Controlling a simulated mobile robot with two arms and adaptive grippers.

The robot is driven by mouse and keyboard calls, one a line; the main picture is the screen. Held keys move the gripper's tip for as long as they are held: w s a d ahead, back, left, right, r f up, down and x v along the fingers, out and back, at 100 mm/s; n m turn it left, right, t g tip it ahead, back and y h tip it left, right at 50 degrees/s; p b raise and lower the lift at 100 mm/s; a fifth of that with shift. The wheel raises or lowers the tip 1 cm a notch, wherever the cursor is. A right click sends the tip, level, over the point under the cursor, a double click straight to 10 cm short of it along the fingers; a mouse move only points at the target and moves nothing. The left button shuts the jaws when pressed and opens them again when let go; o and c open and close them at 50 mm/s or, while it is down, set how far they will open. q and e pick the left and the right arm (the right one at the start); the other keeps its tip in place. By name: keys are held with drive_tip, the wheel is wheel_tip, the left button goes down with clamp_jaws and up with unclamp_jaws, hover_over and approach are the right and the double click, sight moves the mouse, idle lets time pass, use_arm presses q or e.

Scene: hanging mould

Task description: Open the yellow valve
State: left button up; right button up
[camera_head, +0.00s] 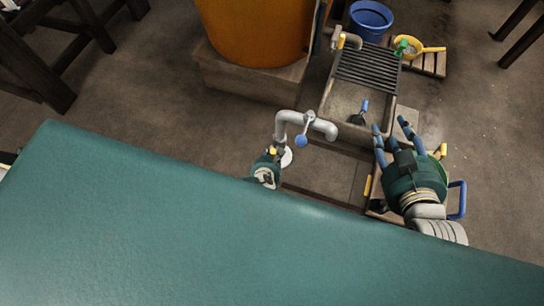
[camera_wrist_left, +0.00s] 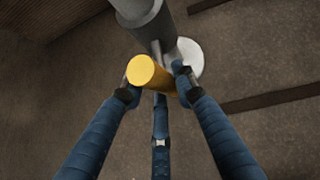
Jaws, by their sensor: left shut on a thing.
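The yellow valve (camera_wrist_left: 150,73) is a yellow round-ended handle on a grey pipe (camera_wrist_left: 138,12) in the left wrist view. In the head view its small yellow end (camera_head: 271,150) shows low on the bent grey pipe (camera_head: 290,117). My left gripper (camera_wrist_left: 155,82) has its blue fingers shut around the yellow handle, one on each side and one below. In the head view only part of this gripper (camera_head: 265,172) shows, beside the pipe's foot. My right gripper (camera_head: 391,128) is open, fingers spread and seemingly empty, at the right near the sink.
A sink with a dark rack (camera_head: 369,68) stands behind the pipe. A blue-handled tool (camera_head: 360,113) lies in it. A blue bucket (camera_head: 371,18), a yellow pan (camera_head: 409,47) and a large orange vessel (camera_head: 255,30) stand farther back. A blue handle (camera_head: 458,200) is right of my right gripper.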

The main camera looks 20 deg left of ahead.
use_arm(q)
drive_tip(key=shift+y, duration=0.3)
use_arm(e)
drive_tip(key=shift+w+a+r, duration=0.1)
drive_tip(key=shift+w+r, duration=0.1)
drive_tip(key=shift+r, duration=0.2)
use_arm(q)
drive_tip(key=o, duration=1.1)
drive_tip(key=shift+o, duration=0.4)
drive_tip(key=shift+s, duration=0.1)
